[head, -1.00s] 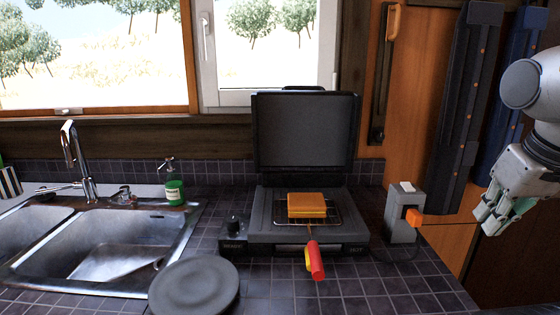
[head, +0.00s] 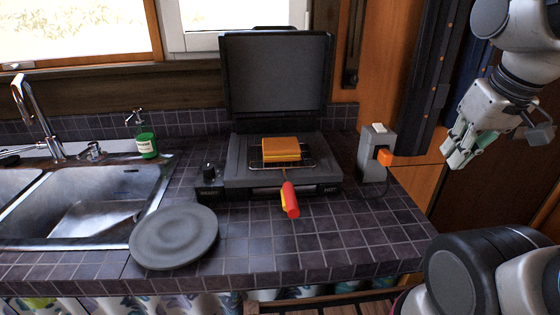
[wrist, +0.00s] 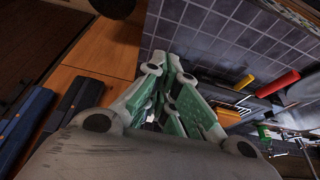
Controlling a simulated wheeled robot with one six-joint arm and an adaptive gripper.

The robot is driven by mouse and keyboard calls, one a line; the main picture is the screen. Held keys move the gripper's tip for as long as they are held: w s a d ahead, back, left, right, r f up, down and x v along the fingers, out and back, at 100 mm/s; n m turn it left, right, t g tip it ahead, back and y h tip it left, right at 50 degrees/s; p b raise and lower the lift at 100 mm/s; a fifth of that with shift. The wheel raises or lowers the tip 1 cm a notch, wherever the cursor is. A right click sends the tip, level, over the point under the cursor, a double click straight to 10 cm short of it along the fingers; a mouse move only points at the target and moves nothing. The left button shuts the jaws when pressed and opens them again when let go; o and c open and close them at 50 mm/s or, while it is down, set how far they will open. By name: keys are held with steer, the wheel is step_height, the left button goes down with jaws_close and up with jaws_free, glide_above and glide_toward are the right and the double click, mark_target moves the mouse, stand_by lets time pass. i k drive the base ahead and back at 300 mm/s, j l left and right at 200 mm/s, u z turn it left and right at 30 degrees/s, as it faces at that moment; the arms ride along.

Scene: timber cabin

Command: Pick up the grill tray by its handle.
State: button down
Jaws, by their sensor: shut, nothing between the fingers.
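The grill tray is a wire rack (head: 308,160) on the open grill (head: 235,175), with an orange-yellow sandwich-like block (head: 281,149) on it. Its red and yellow handle (head: 290,199) sticks out over the grill's front edge toward the counter's front. In the wrist view the red handle (wrist: 278,84) shows at the right. My gripper (head: 458,160) is shut and empty, in the air to the right of the counter and well apart from the handle. Its green-padded fingers fill the middle of the wrist view (wrist: 172,62).
A dark round plate (head: 174,237) lies on the tiled counter, left of the handle. A grey socket box (head: 371,155) with an orange plug (head: 384,157) stands right of the grill. The sink (head: 85,205) and soap bottle (head: 146,145) are at left. Counter right of the handle is clear.

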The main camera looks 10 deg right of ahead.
mark_target(292, 203)
steer(key=k+j, duration=0.7)
steer(key=k, duration=0.25)
